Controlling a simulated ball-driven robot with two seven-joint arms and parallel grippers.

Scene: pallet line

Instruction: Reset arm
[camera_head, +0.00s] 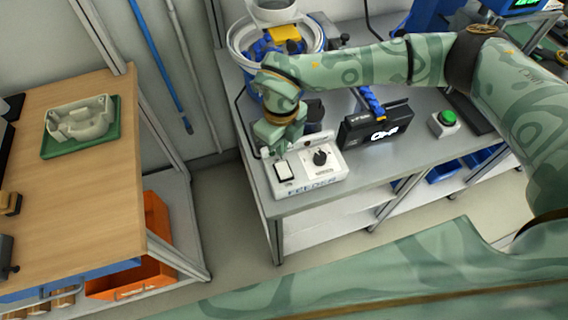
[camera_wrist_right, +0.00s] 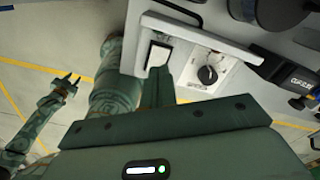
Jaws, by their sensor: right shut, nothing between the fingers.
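My right gripper (camera_head: 270,151) is shut and empty. It hangs at the left end of a white feeder control box (camera_head: 303,171), close to its white rocker switch (camera_head: 284,171). I cannot tell whether the fingers touch the box. In the right wrist view the shut fingers (camera_wrist_right: 157,84) reach toward the rocker switch (camera_wrist_right: 158,55), with the black knob (camera_wrist_right: 207,74) to their right. My right arm reaches across the bench from the right. My left gripper (camera_wrist_right: 68,82) shows only in the right wrist view, away from the bench, with its fingers apart and empty.
The grey bench (camera_head: 262,188) also bears a bowl feeder (camera_head: 246,40), a black device (camera_head: 376,128) and a green button (camera_head: 446,119). A wooden table (camera_head: 60,190) at left holds a green tray (camera_head: 109,131) with a pale part. Open floor lies between them.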

